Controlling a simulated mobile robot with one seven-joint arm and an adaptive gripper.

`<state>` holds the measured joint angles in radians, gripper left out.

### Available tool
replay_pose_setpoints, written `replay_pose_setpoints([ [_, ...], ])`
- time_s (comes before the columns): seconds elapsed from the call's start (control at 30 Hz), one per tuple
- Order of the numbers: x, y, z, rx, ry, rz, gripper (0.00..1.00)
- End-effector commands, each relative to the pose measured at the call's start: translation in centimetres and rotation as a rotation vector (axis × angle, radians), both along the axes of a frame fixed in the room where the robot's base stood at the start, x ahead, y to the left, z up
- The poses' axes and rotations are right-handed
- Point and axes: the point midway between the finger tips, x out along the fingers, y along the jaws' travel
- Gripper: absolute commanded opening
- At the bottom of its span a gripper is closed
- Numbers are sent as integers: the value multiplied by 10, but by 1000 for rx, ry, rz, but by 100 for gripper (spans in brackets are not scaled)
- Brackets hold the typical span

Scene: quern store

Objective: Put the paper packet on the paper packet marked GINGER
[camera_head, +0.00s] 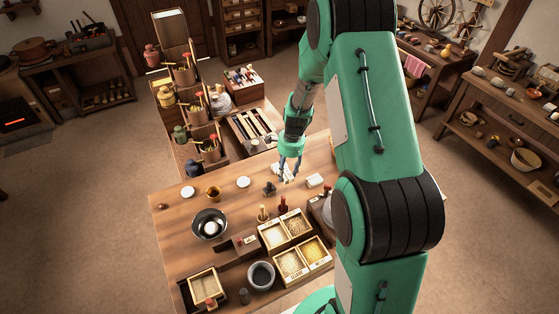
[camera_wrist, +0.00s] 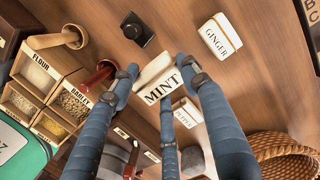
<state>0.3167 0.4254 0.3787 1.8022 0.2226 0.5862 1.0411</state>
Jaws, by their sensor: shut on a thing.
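My gripper (camera_wrist: 166,90) is shut on a white paper packet marked MINT (camera_wrist: 157,80), held between its blue fingers above the wooden table. The white paper packet marked GINGER (camera_wrist: 219,36) lies on the table, up and to the right of the held packet in the wrist view, clearly apart from it. Another white packet (camera_wrist: 187,112), seemingly marked PEPPER, is partly behind the fingers. In the head view my gripper (camera_head: 290,166) is over the table's far part, with white packet shapes close around it that are too small to read.
Grain boxes (camera_wrist: 45,80), a wooden pestle (camera_wrist: 68,37), a dark small object (camera_wrist: 136,30) and a wicker basket (camera_wrist: 285,155) surround the spot. A dark bowl (camera_head: 209,224) stands at the table's left. Bare wood lies around the GINGER packet.

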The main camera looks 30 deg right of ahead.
Motion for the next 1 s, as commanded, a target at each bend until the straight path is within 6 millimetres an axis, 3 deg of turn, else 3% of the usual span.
replay_pose_setpoints([
  [0.4,77,-19,-9,0,-1,1,24],
  [0.6,102,-26,-11,0,-1,1,24],
  [1.0,110,-28,-11,0,0,0,24],
])
